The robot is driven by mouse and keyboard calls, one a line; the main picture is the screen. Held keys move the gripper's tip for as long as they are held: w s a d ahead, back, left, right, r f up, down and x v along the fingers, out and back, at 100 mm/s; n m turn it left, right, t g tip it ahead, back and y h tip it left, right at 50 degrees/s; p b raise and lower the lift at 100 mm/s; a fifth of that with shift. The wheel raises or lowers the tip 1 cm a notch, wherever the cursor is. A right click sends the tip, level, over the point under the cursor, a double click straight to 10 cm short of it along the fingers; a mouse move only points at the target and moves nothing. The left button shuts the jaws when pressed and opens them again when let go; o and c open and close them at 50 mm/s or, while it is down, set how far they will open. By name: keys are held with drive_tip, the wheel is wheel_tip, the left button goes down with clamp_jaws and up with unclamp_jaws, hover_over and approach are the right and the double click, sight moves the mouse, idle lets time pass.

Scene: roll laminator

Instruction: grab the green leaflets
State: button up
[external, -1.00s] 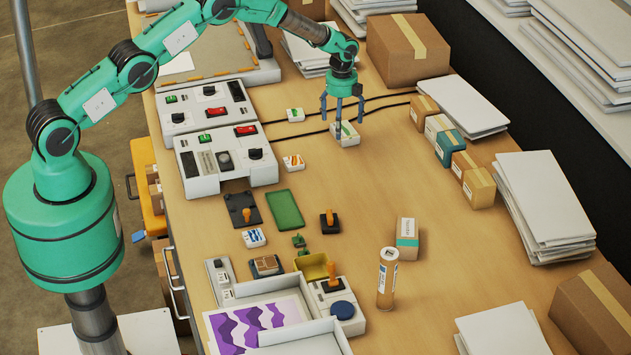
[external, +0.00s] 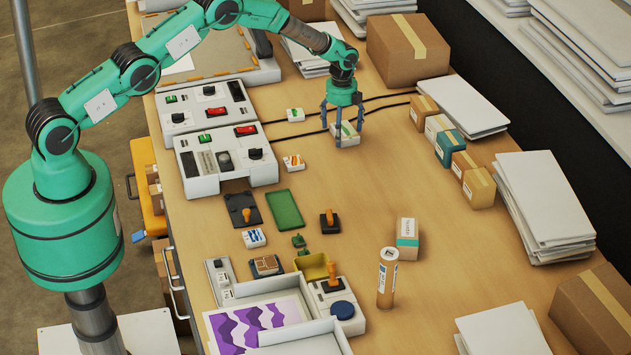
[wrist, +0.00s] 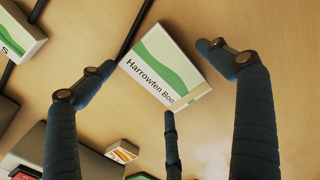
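A small white stack of leaflets with a green wave (external: 349,134), lettered "Harrowfen Boo…", lies on the table below my gripper (external: 342,128). In the wrist view the leaflets (wrist: 165,65) lie between the three dark fingers of my gripper (wrist: 160,78). The fingers are spread, with visible gaps at the right; the lower finger's tip appears close to the leaflets' lower edge. I cannot tell whether any finger touches. A second small white-and-green stack (external: 295,115) lies to the left, and shows at the wrist view's upper left (wrist: 18,35).
Black cables (external: 385,102) run across the table just behind the leaflets. Two control boxes (external: 225,160) stand to the left, with an orange-and-white stack (external: 293,162) nearby. Cardboard boxes (external: 408,50) stand behind and right.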

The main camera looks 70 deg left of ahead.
drive_tip(key=c, duration=1.1)
drive_tip(key=shift+r, duration=0.15)
drive_tip(key=shift+r, duration=0.75)
drive_tip(key=shift+r+b, duration=0.35)
drive_tip(key=shift+r, duration=0.55)
drive_tip(key=s+d, duration=0.1)
drive_tip(key=s, duration=0.4)
drive_tip(key=s+d+r+b, duration=0.1)
drive_tip(key=s+d, duration=0.1)
drive_tip(key=s, duration=0.3)
drive_tip(key=s+d, duration=0.1)
drive_tip(key=s, duration=0.4)
drive_tip(key=shift+s+d+r, duration=0.15)
drive_tip(key=shift+d+r, duration=0.1)
drive_tip(key=shift+d, duration=0.05)
